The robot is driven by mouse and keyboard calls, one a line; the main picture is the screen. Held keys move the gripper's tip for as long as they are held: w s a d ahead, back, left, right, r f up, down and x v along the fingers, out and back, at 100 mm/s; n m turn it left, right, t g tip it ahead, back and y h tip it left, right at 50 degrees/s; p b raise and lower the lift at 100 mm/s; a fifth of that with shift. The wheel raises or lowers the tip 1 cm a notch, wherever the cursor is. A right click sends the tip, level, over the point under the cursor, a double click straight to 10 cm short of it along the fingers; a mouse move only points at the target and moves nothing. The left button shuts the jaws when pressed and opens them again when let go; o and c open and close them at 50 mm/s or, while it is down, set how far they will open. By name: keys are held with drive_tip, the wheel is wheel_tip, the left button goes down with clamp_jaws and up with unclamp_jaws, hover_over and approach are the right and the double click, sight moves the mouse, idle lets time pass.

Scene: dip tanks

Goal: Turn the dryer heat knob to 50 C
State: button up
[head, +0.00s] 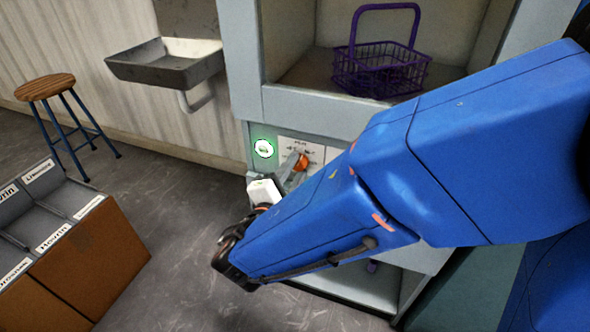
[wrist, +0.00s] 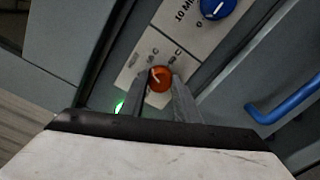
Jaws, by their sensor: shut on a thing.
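The orange heat knob (wrist: 160,79) sits on a pale label panel on the dryer front. In the wrist view it is between the two fingers of my gripper (wrist: 163,90), which is shut on it. Its light pointer mark leans up and left in that view. The printed temperature marks around it are partly hidden and too small to read fully. In the head view the orange knob (head: 302,162) shows at my gripper's fingertips (head: 296,168), with my blue arm covering the panel to its right.
A blue knob (wrist: 215,8) and a blue handle (wrist: 285,100) are close by in the wrist view. A green-lit round indicator (head: 263,149) is left of the panel. A purple basket (head: 380,68) stands in the compartment above. A sink, stool and labelled bin are left.

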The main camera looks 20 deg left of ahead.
drive_tip(key=shift+m, duration=1)
drive_tip(key=shift+f, duration=0.1)
drive_tip(key=o, duration=1.1)
drive_tip(key=shift+c, duration=0.2)
drive_tip(key=s, duration=1.7)
drive_tip(key=shift+s+a+r, duration=0.2)
drive_tip(key=shift+a+r, duration=0.15)
drive_tip(key=shift+a, duration=0.1)
